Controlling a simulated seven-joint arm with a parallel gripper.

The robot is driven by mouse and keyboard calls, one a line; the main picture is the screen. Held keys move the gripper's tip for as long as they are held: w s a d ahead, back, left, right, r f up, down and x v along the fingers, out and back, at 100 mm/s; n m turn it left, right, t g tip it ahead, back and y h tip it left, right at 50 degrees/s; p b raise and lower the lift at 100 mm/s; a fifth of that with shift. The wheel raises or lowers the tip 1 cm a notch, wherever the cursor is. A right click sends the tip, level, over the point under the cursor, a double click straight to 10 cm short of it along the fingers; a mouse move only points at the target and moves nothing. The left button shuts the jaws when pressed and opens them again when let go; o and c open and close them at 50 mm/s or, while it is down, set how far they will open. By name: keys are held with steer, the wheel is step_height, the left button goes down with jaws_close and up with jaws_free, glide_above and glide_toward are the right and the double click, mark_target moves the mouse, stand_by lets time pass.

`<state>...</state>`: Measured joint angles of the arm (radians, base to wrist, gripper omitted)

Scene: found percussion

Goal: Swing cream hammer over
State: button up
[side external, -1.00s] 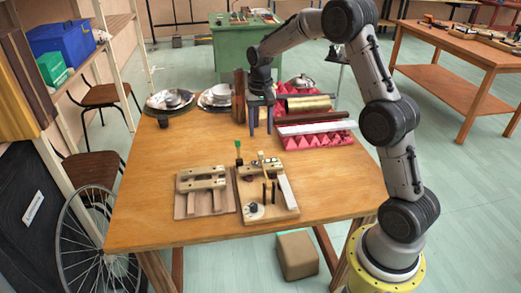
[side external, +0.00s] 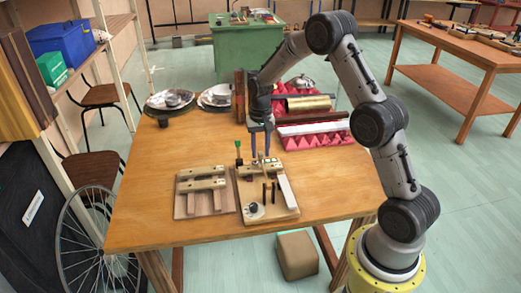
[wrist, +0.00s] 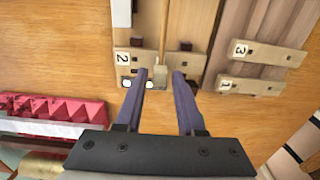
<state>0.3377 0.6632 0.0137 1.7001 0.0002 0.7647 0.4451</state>
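In the wrist view a small cream block on a slim wooden handle, which looks like the cream hammer (wrist: 160,75), lies by a wooden bar labelled 2 (wrist: 122,58). My gripper (wrist: 157,82) is open, with its two fingers on either side of the cream head and apart from each other. In the side view my gripper (side external: 260,156) points down at the back of the right-hand wooden board (side external: 282,215). The hammer is small there and partly hidden by the fingers. I cannot tell whether a finger touches it.
A second wooden board (side external: 183,208) with bars labelled 1 and 3 in the wrist view lies to the left. A green-topped upright piece (side external: 238,148) stands close by my fingers. Behind are red pyramid foam (side external: 310,142), a brass cylinder (side external: 309,103) and metal dishes (side external: 170,99). The front-left tabletop is clear.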

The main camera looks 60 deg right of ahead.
jaws_close()
stand_by(1.1)
